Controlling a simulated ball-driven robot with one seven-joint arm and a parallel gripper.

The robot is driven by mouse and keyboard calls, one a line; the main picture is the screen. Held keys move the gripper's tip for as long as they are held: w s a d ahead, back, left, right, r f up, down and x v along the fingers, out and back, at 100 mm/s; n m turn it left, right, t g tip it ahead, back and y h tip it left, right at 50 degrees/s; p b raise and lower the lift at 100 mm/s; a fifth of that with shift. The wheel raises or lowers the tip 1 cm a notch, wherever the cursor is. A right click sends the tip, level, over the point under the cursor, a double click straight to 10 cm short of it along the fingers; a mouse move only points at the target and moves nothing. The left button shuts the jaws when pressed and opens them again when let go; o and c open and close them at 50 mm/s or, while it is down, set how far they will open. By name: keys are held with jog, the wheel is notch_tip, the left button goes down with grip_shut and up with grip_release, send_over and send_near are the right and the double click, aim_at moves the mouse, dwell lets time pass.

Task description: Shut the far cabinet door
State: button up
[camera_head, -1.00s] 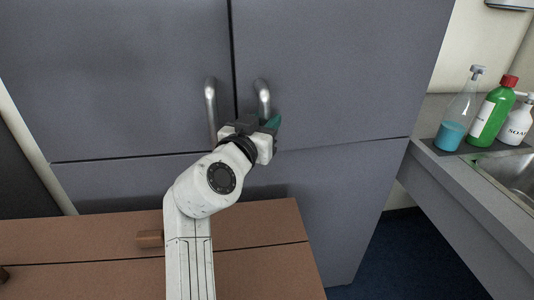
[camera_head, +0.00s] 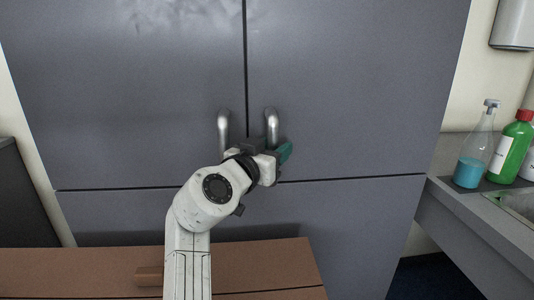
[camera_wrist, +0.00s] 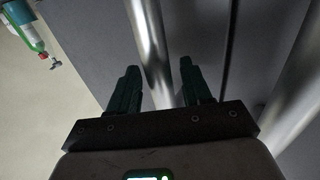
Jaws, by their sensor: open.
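The grey cabinet has two upper doors side by side, a left door (camera_head: 130,90) and a right door (camera_head: 350,90). They look about flush, with a thin dark seam between them. Each has a metal bar handle near the seam: the left handle (camera_head: 223,128) and the right handle (camera_head: 271,125). My gripper (camera_head: 276,150) is open at the lower end of the right handle. In the wrist view, the right handle (camera_wrist: 148,35) runs between the green fingers of my gripper (camera_wrist: 158,68); contact is unclear. The left handle (camera_wrist: 298,85) shows at the right there.
A brown drawer unit (camera_head: 265,260) stands in front of the cabinet, below my arm. At the right is a counter (camera_head: 470,220) with a blue spray bottle (camera_head: 469,170), a green bottle (camera_head: 508,150) and a sink (camera_head: 520,205).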

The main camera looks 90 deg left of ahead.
jog(key=v, duration=1)
jog(key=shift+s+d+p, duration=0.2)
jog(key=shift+d+p, duration=0.1)
jog(key=shift+p, duration=0.15)
jog(key=shift+w+f, duration=0.1)
jog(key=shift+w, duration=0.05)
